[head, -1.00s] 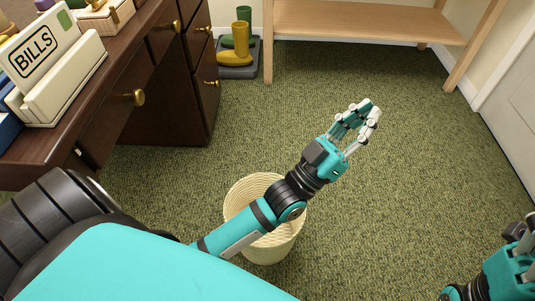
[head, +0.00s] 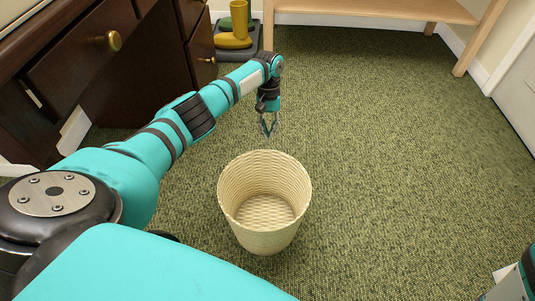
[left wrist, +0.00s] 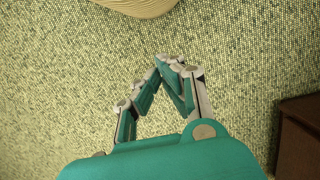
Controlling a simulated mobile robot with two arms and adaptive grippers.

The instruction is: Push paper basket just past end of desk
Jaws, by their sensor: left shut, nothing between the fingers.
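The paper basket (head: 264,238) is a cream woven bin standing upright and empty on the green carpet. The dark wooden desk (head: 75,75) with brass knobs is at the upper left of the head view. My left gripper (head: 268,132) is shut and empty, pointing down just beyond the basket's far rim. In the left wrist view the shut fingers (left wrist: 172,62) show above the carpet, and part of the basket (left wrist: 140,5) shows at the top edge. My right gripper is out of view; only a bit of my right arm shows at the lower right.
A light wooden shelf (head: 375,10) stands at the back. A white door (head: 515,90) is at the right. Open carpet (head: 400,150) fills the middle and right.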

